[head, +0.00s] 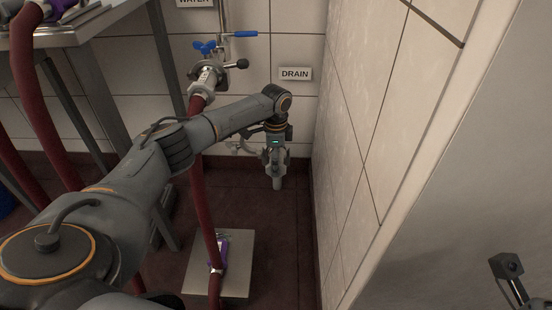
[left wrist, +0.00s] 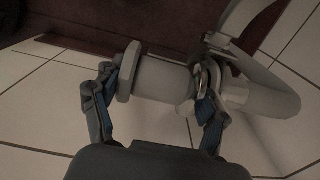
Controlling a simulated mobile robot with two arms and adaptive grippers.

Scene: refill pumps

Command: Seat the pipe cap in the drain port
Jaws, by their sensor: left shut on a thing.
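My left gripper (head: 276,165) hangs low by the tiled wall, below the DRAIN sign. In the left wrist view the gripper (left wrist: 160,105) is shut on a light grey cylinder with a wider faceted end, which I take for the pipe cap (left wrist: 160,78). The left finger bears near the faceted end, the right finger near the other end. Just right of it is pale curved pipework with a metal ring (left wrist: 205,75), apparently the drain port. Whether cap and port touch is unclear. In the head view the cap (head: 277,183) shows below the fingers.
The DRAIN sign (head: 295,74) is on the back wall. A steel table (head: 75,35) stands left. The right wall is close to my gripper.

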